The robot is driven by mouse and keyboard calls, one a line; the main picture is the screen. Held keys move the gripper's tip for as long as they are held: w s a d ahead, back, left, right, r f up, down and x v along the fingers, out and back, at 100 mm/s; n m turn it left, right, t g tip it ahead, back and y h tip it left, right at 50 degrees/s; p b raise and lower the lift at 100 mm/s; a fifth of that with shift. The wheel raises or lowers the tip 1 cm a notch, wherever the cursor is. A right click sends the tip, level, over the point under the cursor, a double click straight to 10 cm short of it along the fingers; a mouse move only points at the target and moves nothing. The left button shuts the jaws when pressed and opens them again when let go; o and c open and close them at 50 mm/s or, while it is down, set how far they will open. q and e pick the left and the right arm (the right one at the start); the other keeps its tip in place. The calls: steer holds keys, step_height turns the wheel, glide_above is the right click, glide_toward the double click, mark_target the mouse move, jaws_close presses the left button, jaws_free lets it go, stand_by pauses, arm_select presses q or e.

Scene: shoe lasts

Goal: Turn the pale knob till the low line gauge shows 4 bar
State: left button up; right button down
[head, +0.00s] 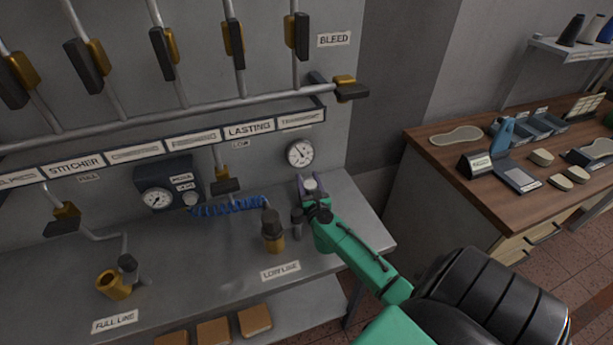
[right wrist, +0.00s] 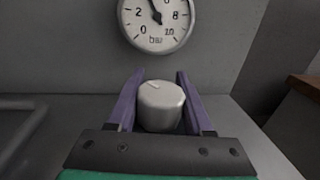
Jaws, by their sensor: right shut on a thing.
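The pale knob (head: 311,184) stands on the right end of the metal bench. In the right wrist view the knob (right wrist: 161,108) sits between the purple fingers of my right gripper (right wrist: 160,100), with a light mark on its top pointing up and left. My right gripper (head: 313,188) is shut on the knob. The round white gauge (head: 300,153) is on the wall just behind it. In the right wrist view the gauge (right wrist: 157,20) reads in bar; its needle points up and slightly left, between 2 and 8. The dial's top is cut off, so the exact reading cannot be told. My left gripper is not in view.
A second gauge (head: 156,199) sits in a dark wall unit at left. A brass fitting (head: 272,235) with a blue coiled hose (head: 230,206) stands left of my gripper, behind the LOW LINE label (head: 280,271). Pipes with valve levers fill the wall above. A wooden bench (head: 440,165) is at right.

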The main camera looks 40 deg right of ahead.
steer(key=shift+f+h, duration=0.1)
steer(key=shift+h, duration=0.2)
steer(key=shift+c, duration=1.5)
jaws_free()
steer(key=b+v, duration=0.2)
steer(key=v, duration=1.1)
steer(key=shift+s+a, duration=0.25)
steer(key=shift+s, duration=0.1)
steer(key=shift+s+a+r, duration=0.2)
steer(key=shift+s+r, duration=0.05)
steer(key=shift+s, duration=0.1)
